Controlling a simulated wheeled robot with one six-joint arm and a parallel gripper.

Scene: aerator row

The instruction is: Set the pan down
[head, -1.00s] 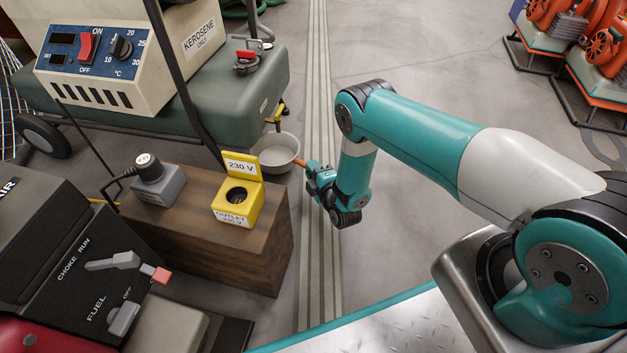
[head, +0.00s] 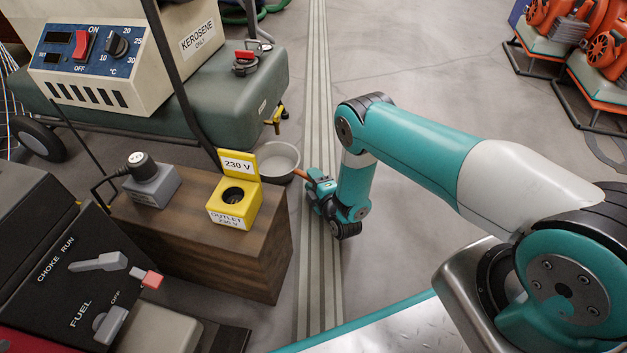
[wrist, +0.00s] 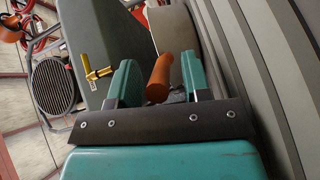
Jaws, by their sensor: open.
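The pan (head: 272,160) is a round grey dish with an orange-brown handle (head: 300,174). In the head view it is beyond the wooden block, below the brass tap (head: 277,118) of the green tank. My gripper (head: 308,177) is at the handle's end. In the wrist view my gripper (wrist: 159,75) is open, with the handle (wrist: 159,80) between its two teal jaws and a gap showing on each side. Part of the pan's side (wrist: 172,28) shows beyond the handle. Its underside is hidden, so its contact with the floor cannot be seen.

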